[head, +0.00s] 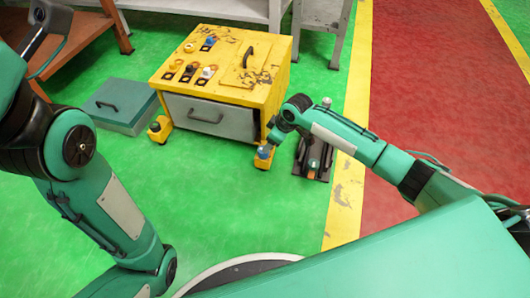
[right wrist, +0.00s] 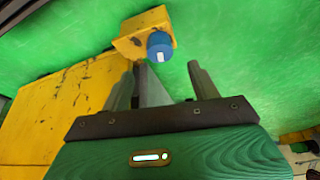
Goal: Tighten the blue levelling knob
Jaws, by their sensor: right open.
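The blue levelling knob (head: 264,152) sits on a yellow foot (head: 263,163) at the front right corner of the yellow cabinet (head: 262,85). In the right wrist view the blue knob (right wrist: 160,45), with a white mark, stands on its yellow bracket (right wrist: 130,45) beyond the fingertips. My right gripper (right wrist: 161,66) is open and empty, its two fingers apart, with the knob ahead between their directions and not touching. In the head view my right wrist is just above the knob and partly hides the cabinet corner.
Another foot with a dark knob (head: 155,127) is at the cabinet's front left. Small coloured parts lie on the cabinet top. A green-grey box (head: 119,104) stands left of it. A dark device (head: 314,158) lies on the floor right of the knob. Green floor in front is clear.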

